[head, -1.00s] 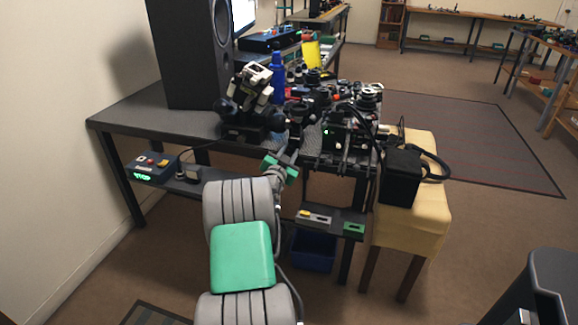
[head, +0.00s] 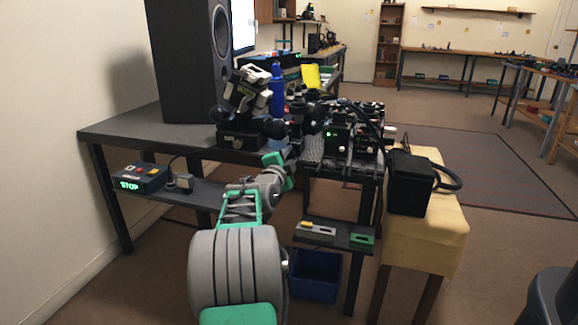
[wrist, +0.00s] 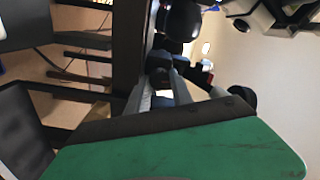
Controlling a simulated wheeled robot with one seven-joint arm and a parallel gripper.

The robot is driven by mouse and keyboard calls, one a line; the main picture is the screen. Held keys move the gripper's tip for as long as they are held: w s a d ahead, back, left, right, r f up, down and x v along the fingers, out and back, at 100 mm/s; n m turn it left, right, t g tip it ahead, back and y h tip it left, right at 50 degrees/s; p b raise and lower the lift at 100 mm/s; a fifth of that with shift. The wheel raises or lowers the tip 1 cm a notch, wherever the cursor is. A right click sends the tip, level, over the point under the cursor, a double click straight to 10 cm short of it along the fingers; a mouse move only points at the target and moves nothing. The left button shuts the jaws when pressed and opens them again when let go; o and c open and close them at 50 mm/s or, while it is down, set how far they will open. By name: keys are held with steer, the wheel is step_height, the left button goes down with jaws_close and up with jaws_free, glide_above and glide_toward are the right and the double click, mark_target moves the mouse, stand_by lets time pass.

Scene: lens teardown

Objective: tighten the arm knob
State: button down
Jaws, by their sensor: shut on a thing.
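A black-and-white jointed device (head: 246,92) with round black knobs, one on its right side (head: 273,128), stands near the front edge of the dark bench. My gripper (head: 290,155) is at that edge, just below and right of the device. In the wrist view my two grey fingers (wrist: 160,84) close on a small dark part, which I take to be the arm knob (wrist: 158,62). The fingers hide most of it. A larger black rounded part (wrist: 181,18) sits just beyond the fingertips.
A tall black speaker (head: 190,60) stands behind the device, with a blue bottle (head: 277,90) to its right. Black equipment with a green light (head: 345,135) crowds the bench to the right. A control box reading STOP (head: 140,178) is on the lower shelf.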

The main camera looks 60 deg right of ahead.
stand_by(0.4)
steer(key=c, duration=1.1)
jaws_free()
steer(key=a, duration=0.2)
steer(key=s+a+p, duration=0.1)
steer(key=a, duration=0.4)
steer(key=shift+s+a, duration=0.15)
steer(key=shift+a, duration=0.2)
